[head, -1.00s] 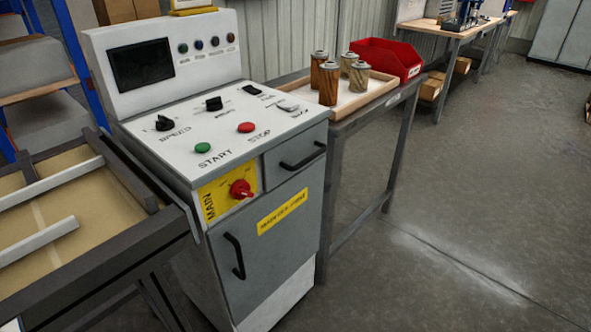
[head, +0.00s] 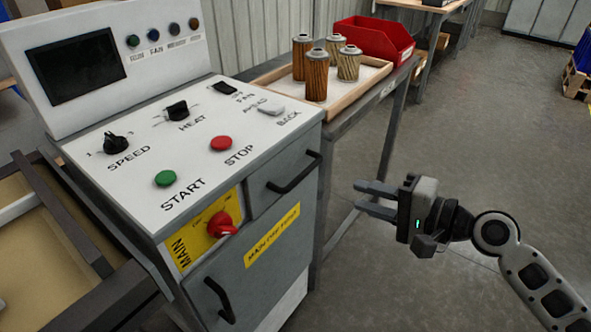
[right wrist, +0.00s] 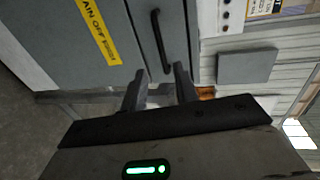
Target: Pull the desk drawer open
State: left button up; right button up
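The desk drawer (head: 275,180) is a grey front at the upper right of the control desk, with a black bar handle (head: 294,173). It looks shut. In the right wrist view the handle (right wrist: 161,42) stands just beyond my fingertips. My right gripper (head: 357,195) is open and empty, to the right of the drawer and apart from the handle. Its two fingers (right wrist: 160,82) show in the right wrist view with a gap between them. My left gripper is not in view.
A cupboard door with a black handle (head: 220,300) is below the drawer. A red main switch (head: 221,224) sticks out left of it. A side table holds a wooden tray (head: 352,92) with several filter cartridges and a red bin (head: 375,40). The floor at right is open.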

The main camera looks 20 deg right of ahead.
aim_at(302, 179)
jog(key=p+x, duration=0.1)
jog(key=x, duration=1.4)
jog(key=shift+a, duration=0.1)
grip_shut()
